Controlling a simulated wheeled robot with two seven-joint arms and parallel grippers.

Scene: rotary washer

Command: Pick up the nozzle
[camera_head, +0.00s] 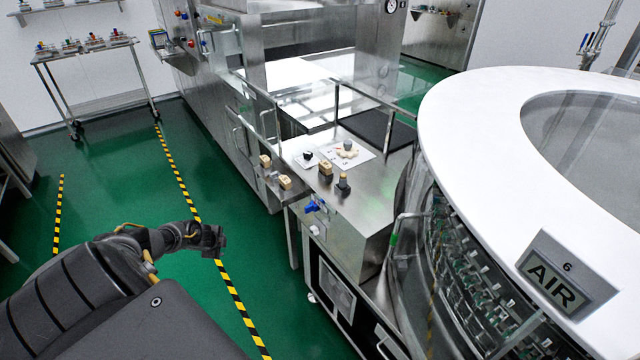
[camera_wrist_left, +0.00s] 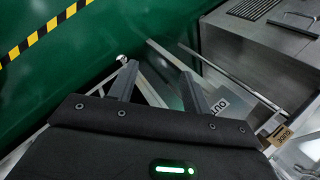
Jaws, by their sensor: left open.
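My left gripper (camera_head: 217,242) hangs over the green floor, left of the steel table and well apart from it. In the left wrist view the left gripper (camera_wrist_left: 158,85) is open, with nothing between its fingers. On the steel table stand several small fittings, including a dark-topped one (camera_head: 343,183) near the front edge and a beige block (camera_head: 326,167) behind it. A blue fitting (camera_head: 315,205) is at the table's front left edge. I cannot tell which of these is the nozzle. My right gripper is not in view.
The steel table (camera_head: 365,195) stands left of a round washer with a white rim (camera_head: 455,115). A white sheet (camera_head: 362,158) with small parts lies on the table. Beige blocks (camera_head: 285,182) sit on a side ledge. The floor (camera_head: 110,190) around my left arm is clear.

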